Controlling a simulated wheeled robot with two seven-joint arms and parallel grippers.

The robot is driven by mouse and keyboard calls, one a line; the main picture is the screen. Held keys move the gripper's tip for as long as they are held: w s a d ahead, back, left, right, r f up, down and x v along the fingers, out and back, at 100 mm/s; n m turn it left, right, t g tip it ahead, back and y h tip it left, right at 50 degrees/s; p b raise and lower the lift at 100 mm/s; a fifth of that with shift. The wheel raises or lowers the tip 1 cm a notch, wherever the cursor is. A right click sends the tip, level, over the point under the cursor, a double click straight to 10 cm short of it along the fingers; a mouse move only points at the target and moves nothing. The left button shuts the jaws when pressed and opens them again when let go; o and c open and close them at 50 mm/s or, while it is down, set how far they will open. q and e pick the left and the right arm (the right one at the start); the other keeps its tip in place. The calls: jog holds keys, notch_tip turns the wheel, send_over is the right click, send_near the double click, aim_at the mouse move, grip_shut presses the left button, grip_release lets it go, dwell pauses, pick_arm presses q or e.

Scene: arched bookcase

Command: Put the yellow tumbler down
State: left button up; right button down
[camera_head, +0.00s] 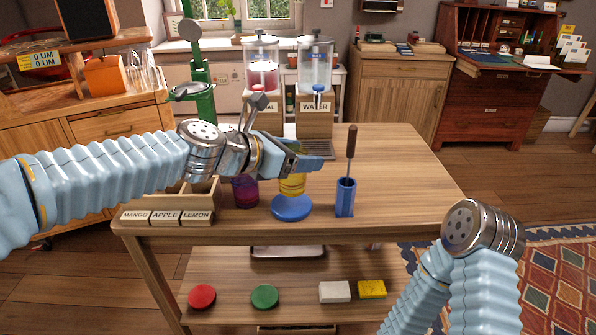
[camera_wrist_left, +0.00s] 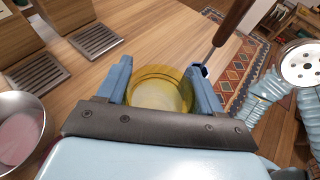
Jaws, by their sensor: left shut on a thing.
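The yellow tumbler (camera_head: 292,185) is in my left gripper (camera_head: 308,162), over the back part of a round blue coaster (camera_head: 292,209) on the wooden table. I cannot tell whether its base touches the coaster. In the left wrist view the tumbler (camera_wrist_left: 158,92) sits between the two blue fingers of the left gripper (camera_wrist_left: 161,80), one on each side. My right arm shows at the lower right of the head view, but its gripper does not show.
A purple tumbler (camera_head: 245,192) stands left of the coaster. A blue holder (camera_head: 346,200) with a dark-handled tool stands to its right. Labelled boxes (camera_head: 167,216) line the front left edge. Two dispensers stand behind, one marked water (camera_head: 314,104). The table's right side is clear.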

pick_arm(q)
jog(key=f+b, duration=0.1)
jog(key=f, duration=0.1)
jog(key=f+b, duration=0.1)
jog(key=f, duration=0.1)
jog(key=shift+w, duration=0.4)
jog(key=shift+f, duration=0.2)
jog(key=o, duration=1.2)
jog(key=shift+r, duration=0.15)
jog(key=shift+s+a+r, duration=0.1)
jog(key=shift+a+r, duration=0.05)
jog(key=shift+a, duration=0.1)
jog(key=v, duration=1.1)
jog(key=shift+s+a, duration=0.15)
jog(key=shift+a, duration=0.05)
